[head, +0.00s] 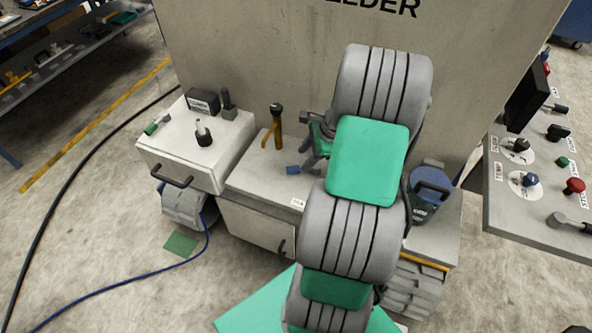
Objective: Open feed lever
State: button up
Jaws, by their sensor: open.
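An upright lever with a black knob and a yellow-orange forked stem (273,126) stands on the middle cabinet top, in front of the large panel; it looks like the feed lever, but no readable label confirms this. My grey and green arm hides most of the gripper and the cabinet's right part.
A white cabinet (180,148) at left carries a black-based knob (203,133) and a dark box (203,101). A control panel (510,220) with knobs and a red button juts out at right. The large grey panel (240,50) closes the back.

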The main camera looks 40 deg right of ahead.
aim_at(295, 168)
jog(key=x, duration=0.7)
jog(key=shift+w+a, duration=0.1)
jog(key=shift+a, duration=0.05)
jog(key=shift+c, duration=0.6)
grip_shut()
dwell(0.5)
